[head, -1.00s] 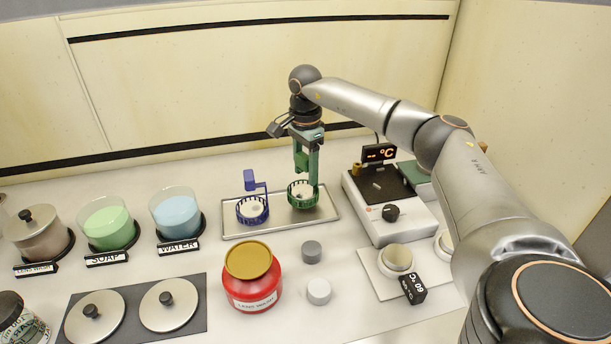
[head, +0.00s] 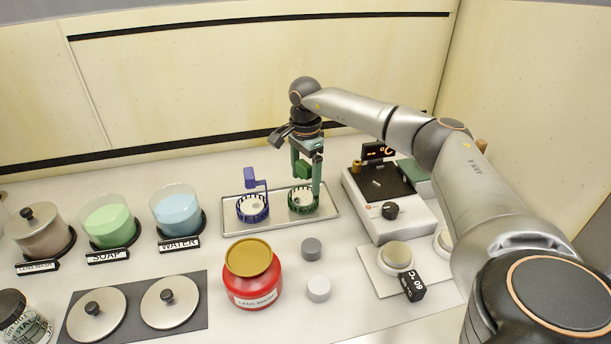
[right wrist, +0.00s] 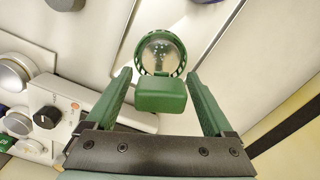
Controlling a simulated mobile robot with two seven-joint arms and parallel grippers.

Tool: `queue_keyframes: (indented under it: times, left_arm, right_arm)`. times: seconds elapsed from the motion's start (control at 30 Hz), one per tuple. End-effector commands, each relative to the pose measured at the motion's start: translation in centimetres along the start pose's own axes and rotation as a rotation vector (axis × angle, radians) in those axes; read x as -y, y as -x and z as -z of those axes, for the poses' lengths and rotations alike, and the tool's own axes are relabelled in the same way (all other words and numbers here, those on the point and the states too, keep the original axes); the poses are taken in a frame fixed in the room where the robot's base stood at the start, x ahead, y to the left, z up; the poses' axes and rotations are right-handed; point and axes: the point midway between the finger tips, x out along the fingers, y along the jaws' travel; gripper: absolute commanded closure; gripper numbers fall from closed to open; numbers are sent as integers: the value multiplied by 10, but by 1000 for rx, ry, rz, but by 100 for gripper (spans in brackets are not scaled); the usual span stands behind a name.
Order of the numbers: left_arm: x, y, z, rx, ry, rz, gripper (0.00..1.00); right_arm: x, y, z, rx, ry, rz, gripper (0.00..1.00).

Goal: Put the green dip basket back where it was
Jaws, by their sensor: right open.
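The green dip basket (head: 302,203) stands at the right end of a metal tray, to the right of the blue basket (head: 252,208). The right wrist view shows the green basket (right wrist: 160,50) from above, with its green handle block (right wrist: 160,95) between my fingers. My right gripper (head: 307,176) is open around the handle, with a gap on both sides in the wrist view (right wrist: 159,78). The fingers partly hide the handle in the head view. My left gripper is not in view.
The tray (head: 232,231) has a low rim. A hot plate device (head: 408,225) stands close on the right. A red jar (head: 252,287) and two grey weights (head: 312,249) stand in front. Beakers of water (head: 176,214) and soap (head: 108,226) stand left.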

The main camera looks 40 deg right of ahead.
Motion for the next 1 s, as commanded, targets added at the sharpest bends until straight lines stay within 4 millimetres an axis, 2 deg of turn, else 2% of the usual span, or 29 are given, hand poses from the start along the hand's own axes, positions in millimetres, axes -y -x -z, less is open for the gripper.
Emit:
queue_keyframes:
  times: [0.13,0.27,0.7,0.8,1.0]
  left_arm:
    - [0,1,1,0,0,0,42]
    - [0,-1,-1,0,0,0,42]
    - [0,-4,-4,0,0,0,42]
    - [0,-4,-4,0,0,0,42]
    - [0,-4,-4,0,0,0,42]
  right_arm:
    - [0,3,0,0,0,1,13]
    - [1,16,0,1,0,4,13]
    - [1,105,-1,1,0,4,13]
    - [1,116,0,0,0,3,13]
    - [0,124,0,0,0,0,13]
